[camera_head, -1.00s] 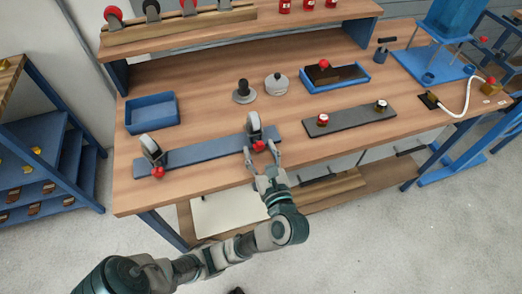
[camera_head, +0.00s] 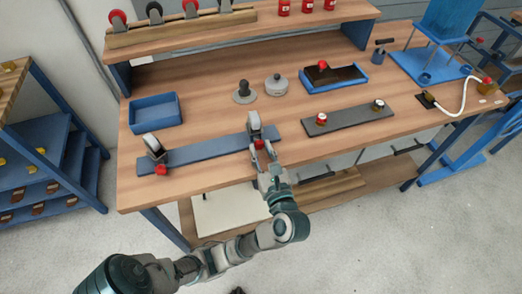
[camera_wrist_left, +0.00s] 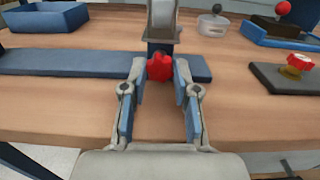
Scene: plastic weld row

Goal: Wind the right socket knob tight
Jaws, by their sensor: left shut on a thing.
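The right socket (camera_head: 254,124) stands upright at the right end of a flat blue-grey rail (camera_head: 205,149) on the wooden bench. Its red lobed knob (camera_wrist_left: 160,67) faces the front edge; it also shows in the head view (camera_head: 259,145). My left gripper (camera_head: 262,150) reaches in from the front and is shut on this knob, with one finger on each side. In the left wrist view the knob sits between the fingertips. The left socket (camera_head: 153,145), with its own red knob (camera_head: 161,169), stands at the rail's left end. My right gripper is not in view.
A dark plate (camera_head: 350,119) with two knobs lies to the right. A blue tray (camera_head: 155,112) is behind the rail at left. A black-knobbed piece (camera_head: 243,92) and a grey lidded pot (camera_head: 276,84) stand behind. The bench front between rail and plate is clear.

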